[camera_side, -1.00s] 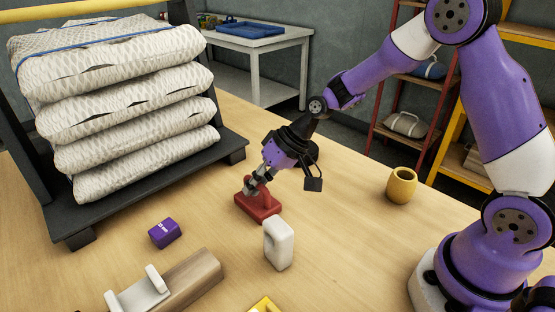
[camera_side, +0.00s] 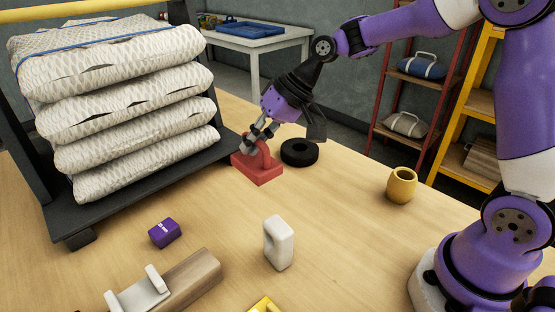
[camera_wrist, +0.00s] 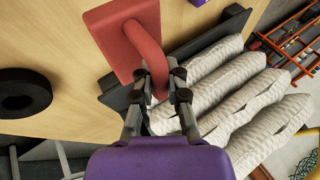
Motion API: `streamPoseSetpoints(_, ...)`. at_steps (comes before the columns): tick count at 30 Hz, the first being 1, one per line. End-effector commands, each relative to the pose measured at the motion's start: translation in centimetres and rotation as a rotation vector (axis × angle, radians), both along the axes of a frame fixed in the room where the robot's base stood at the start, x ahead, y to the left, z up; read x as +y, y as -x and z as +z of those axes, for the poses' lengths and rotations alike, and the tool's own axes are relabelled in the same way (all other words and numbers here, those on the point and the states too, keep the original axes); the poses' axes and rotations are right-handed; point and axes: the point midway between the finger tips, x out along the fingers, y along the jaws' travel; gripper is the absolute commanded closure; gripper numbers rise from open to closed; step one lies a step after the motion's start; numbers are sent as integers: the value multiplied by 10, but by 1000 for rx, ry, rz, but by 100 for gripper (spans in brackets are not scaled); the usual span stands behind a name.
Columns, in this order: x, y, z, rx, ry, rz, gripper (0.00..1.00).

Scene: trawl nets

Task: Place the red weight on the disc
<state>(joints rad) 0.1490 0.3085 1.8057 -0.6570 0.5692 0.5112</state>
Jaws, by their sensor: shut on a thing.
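The red weight (camera_side: 256,172) is a flat red block with a loop handle. The black disc (camera_side: 300,152), a thick ring with a hole, lies on the table just right of the weight. It also shows at the left of the wrist view (camera_wrist: 22,92). The weight is apart from it.
A dark rack (camera_side: 75,225) with stacked net bundles (camera_side: 120,110) stands close at the left.

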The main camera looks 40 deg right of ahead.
Motion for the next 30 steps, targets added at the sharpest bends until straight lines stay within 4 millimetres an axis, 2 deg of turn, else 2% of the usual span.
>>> streamPoseSetpoints(5,-25,-13,19,3,17,-218,100)
streamPoseSetpoints(12,-69,-25,41,-2,7,-597,100)
streamPoseSetpoints(15,-83,-27,45,-6,-2,-685,100)
streamPoseSetpoints(19,-104,-32,36,-5,-4,-721,100)
streamPoseSetpoints(30,-178,-52,-11,-5,-5,-717,100)
